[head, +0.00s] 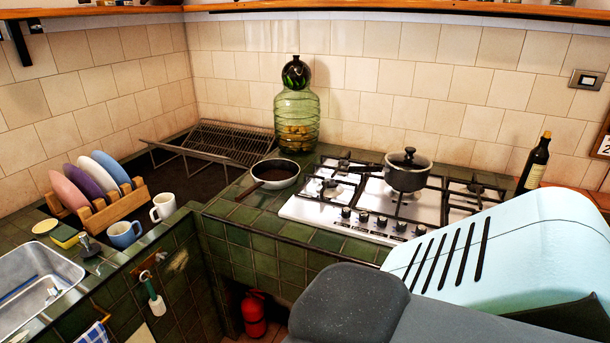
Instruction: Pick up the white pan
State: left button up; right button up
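The white pan (275,172) sits on the green tiled counter just left of the gas hob. It has a white outer wall, a dark inside and a dark handle that points to the front left. It looks upright and empty. Neither of my grippers shows in the head view, so I cannot tell where they are relative to the pan. Large pale blue and dark grey parts, which look like my own arm, cover the lower right and hide the counter there.
A lidded dark pot (408,170) stands on the white hob (350,214), right of the pan. A wire rack (215,142) and glass jug (297,115) are behind. Mugs (124,234), a plate rack (110,208) and the sink (35,285) are left.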

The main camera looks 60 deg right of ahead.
aim_at(271, 173)
jog(key=z, duration=1.6)
